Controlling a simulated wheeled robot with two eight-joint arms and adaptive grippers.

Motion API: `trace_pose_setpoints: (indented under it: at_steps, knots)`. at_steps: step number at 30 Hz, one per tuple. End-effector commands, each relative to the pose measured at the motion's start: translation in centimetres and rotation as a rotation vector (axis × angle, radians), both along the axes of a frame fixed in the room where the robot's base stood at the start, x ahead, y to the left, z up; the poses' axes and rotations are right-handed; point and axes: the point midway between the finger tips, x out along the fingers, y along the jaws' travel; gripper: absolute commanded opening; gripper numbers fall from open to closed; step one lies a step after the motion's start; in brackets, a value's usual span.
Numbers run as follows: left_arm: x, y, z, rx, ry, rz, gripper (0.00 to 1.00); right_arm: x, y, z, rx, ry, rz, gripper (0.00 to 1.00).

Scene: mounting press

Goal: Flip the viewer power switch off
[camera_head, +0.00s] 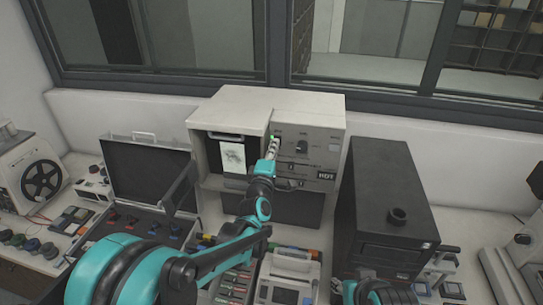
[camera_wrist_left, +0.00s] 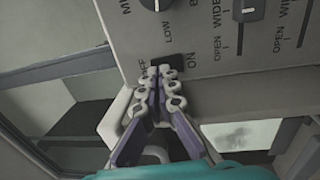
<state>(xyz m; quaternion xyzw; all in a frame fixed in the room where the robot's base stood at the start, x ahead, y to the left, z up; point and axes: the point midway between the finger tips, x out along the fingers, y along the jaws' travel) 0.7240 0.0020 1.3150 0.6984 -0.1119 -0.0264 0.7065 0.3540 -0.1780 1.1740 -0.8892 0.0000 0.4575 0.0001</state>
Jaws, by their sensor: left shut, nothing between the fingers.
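The viewer (camera_head: 230,105) is a cream cabinet with a control panel of knobs and sliders on its right half. In the left wrist view its panel (camera_wrist_left: 215,95) fills the upper right. The power switch (camera_wrist_left: 179,64) shows only as a small dark patch between the OFF and ON labels, mostly hidden behind my fingertips. My left gripper (camera_head: 274,140) is at the panel's left edge. In the left wrist view the left gripper (camera_wrist_left: 163,78) is shut and empty, its tips right at the switch. Contact and the switch's position cannot be told.
A black box unit (camera_head: 385,190) stands right of the viewer. An open case (camera_head: 150,165) is on the left, with a reel machine (camera_head: 38,180) beyond it. A small grey device (camera_head: 286,275) sits in front. The bench is crowded. Part of my right arm shows at the bottom.

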Motion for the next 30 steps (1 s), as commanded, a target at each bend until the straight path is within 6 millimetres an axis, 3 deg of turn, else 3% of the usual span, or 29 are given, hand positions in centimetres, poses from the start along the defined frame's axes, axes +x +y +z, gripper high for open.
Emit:
trace_pose_setpoints:
  at_steps: [17,30]
  knots:
    - [1.5,-0.3,0.4,-0.001,0.0,0.0,0.0,0.0,0.0,-0.4,0.0,0.0,0.0,0.4]
    - [0.6,-0.1,0.7,0.0,-0.001,0.0,0.0,0.0,0.0,-0.2,0.0,0.0,0.0,0.4]
